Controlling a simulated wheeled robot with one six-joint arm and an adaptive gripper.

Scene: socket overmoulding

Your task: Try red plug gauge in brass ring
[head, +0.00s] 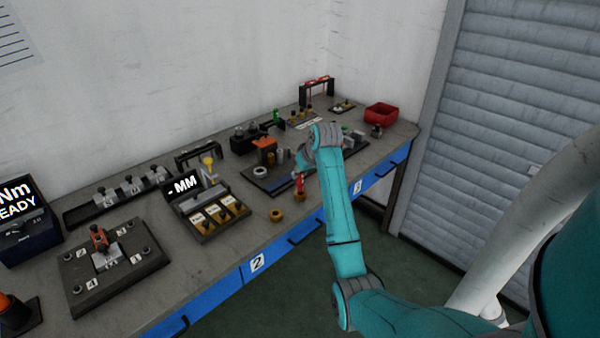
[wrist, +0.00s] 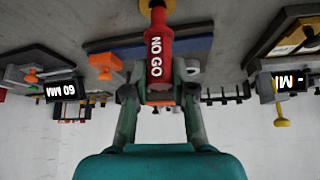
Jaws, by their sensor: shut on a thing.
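My gripper (wrist: 160,93) is shut on the red plug gauge (wrist: 159,45), which is marked NO GO. The gauge (head: 299,184) also shows in the head view, roughly upright below my wrist at the front part of the bench. A brass ring (head: 300,197) stands on the bench right under the gauge. In the wrist view, which is upside down, the brass ring (wrist: 146,7) shows at the top edge around or behind the gauge's nose. I cannot tell whether the nose is inside the ring or just above it.
Another brass ring-like part (head: 276,215) stands to the left on the bench. A gauge display with yellow blocks (head: 222,212) is further left. A dark blue mat (head: 262,183) lies behind the gauge. A red bin (head: 381,113) stands at the far right end.

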